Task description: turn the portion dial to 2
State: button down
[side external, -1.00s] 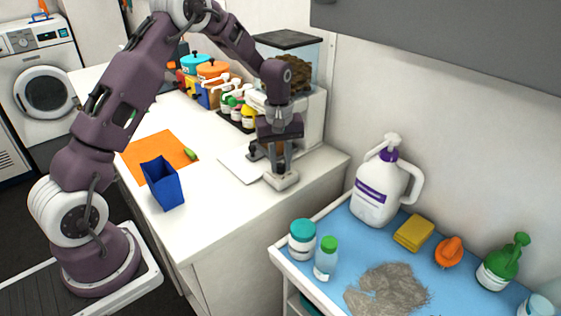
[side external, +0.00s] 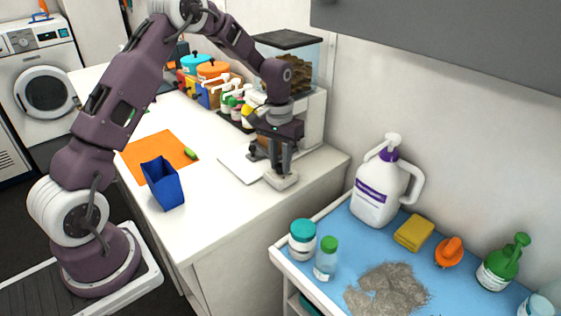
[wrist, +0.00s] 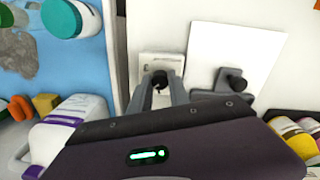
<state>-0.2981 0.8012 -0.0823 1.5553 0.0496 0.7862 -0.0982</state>
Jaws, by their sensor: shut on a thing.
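My gripper (side external: 281,170) points down over the front right corner of the white counter. In the wrist view its two fingers (wrist: 162,84) are shut on a small dark knob (wrist: 160,76), one on either side. The knob sits on a small white block (wrist: 165,60), which also shows below my fingers in the side view (side external: 283,182). I take this knob to be the portion dial; no numbers on it are legible. A second dark knob (wrist: 235,79) stands beside a white panel (wrist: 222,50).
A clear kibble dispenser (side external: 305,70) stands behind my gripper, with bottles and pots to its left. A blue open box (side external: 163,185) and an orange mat (side external: 150,152) lie left on the counter. A blue-topped cart (side external: 350,232) with a white jug (side external: 378,192) is at right.

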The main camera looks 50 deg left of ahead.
aim_at(280, 164)
jog(key=shift+m, duration=1.2)
jog(key=shift+r, duration=0.1)
jog(key=c, duration=1.2)
grip_release()
jog(key=shift+c, duration=0.2)
notch_tip(280, 164, up, 7)
jog(key=shift+a, duration=0.1)
